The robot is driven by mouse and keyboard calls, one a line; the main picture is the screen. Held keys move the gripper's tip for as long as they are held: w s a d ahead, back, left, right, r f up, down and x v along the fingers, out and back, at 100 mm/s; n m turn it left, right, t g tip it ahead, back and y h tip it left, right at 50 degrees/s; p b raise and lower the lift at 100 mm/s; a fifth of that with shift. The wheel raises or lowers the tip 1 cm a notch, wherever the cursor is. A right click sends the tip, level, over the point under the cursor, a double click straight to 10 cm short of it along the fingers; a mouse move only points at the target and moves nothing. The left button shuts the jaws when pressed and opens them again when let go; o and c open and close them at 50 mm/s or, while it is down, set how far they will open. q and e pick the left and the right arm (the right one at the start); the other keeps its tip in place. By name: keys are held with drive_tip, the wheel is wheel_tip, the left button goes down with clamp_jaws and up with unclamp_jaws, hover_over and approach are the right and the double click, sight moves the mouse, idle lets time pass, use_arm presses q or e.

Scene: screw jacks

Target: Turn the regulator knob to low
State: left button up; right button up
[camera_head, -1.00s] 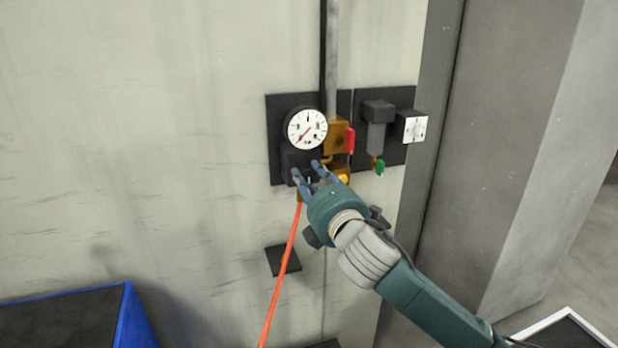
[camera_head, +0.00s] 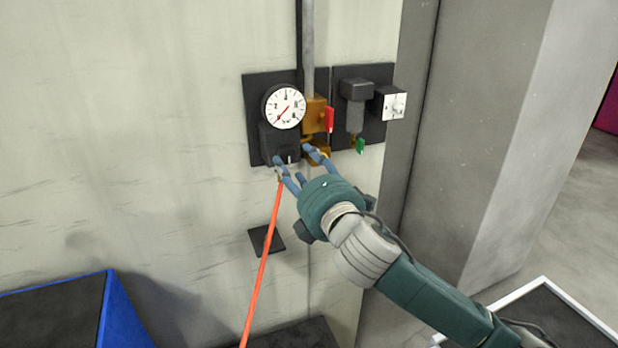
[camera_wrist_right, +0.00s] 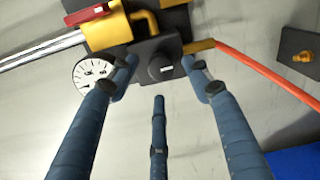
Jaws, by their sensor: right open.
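The regulator is a black block (camera_head: 279,141) below a round white gauge (camera_head: 284,107) with a red needle, on a dark wall plate. In the right wrist view its dark round knob (camera_wrist_right: 159,68) bears a small white mark and faces the hand. My right gripper (camera_head: 293,156) is open just in front of the regulator's lower part. In the wrist view two fingertips lie on either side of the knob and the third finger is below it in the picture. I cannot tell whether any finger touches it. My left gripper is out of view.
Right of the gauge are a brass valve (camera_head: 314,113) with a red handle (camera_head: 329,119), a filter unit (camera_head: 355,105) with a green tap (camera_head: 360,146), and a white-faced box (camera_head: 394,106). An orange hose (camera_head: 262,262) hangs below the regulator. A blue-edged bin (camera_head: 112,310) stands lower left.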

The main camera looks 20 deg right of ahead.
drive_tip(key=s, duration=0.7)
drive_tip(key=shift+s+d, duration=0.25)
drive_tip(key=shift+r, duration=0.1)
